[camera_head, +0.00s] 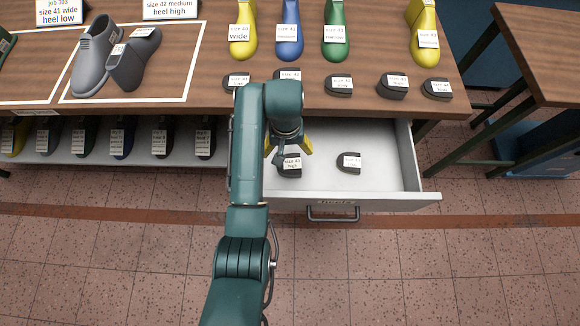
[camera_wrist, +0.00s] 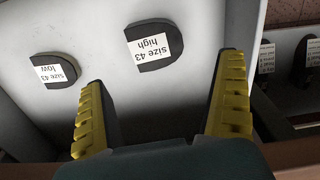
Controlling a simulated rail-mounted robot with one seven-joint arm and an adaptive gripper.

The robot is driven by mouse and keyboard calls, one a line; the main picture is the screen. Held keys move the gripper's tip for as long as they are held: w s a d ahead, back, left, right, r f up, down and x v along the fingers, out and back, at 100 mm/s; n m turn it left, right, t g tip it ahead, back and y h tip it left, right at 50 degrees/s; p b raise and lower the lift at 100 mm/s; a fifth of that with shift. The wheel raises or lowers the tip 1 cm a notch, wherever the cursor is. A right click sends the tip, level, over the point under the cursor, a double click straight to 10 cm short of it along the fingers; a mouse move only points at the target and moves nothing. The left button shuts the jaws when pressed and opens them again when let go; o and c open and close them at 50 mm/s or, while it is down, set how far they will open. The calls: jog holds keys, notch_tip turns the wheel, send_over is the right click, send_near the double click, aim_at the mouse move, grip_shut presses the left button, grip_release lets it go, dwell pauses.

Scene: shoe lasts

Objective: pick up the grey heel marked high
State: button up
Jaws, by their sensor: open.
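A dark grey heel with a white label reading "size 43 high" (camera_head: 291,168) lies in the open drawer; it also shows in the wrist view (camera_wrist: 152,48). A second dark heel, labelled "size 43 low" (camera_head: 349,162), lies to its right in the drawer and at the left in the wrist view (camera_wrist: 55,71). My gripper (camera_head: 288,148) is over the drawer's left part, open and empty, with yellow pads. In the wrist view the high heel is just beyond and between my fingertips (camera_wrist: 165,72), apart from them. My wrist hides part of the drawer in the head view.
The pulled-out drawer (camera_head: 400,198) has raised walls around the heels. Several dark heels, including one at the right (camera_head: 392,88), line the bench's front edge above it. Coloured lasts (camera_head: 289,35) stand behind them. A shelf (camera_head: 90,160) with several lasts is at the left.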

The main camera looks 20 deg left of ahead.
jog(key=b, duration=0.1)
send_over(289, 164)
jog(key=f, duration=0.4)
jog(key=shift+s+a+f, duration=0.1)
jog(key=shift+a+f, duration=0.15)
jog(key=shift+f, duration=0.15)
jog(key=f+b, duration=0.3)
jog(key=f, duration=0.2)
jog(key=shift+d+f, duration=0.15)
jog(key=shift+d, duration=0.05)
jog(key=c, duration=1.1)
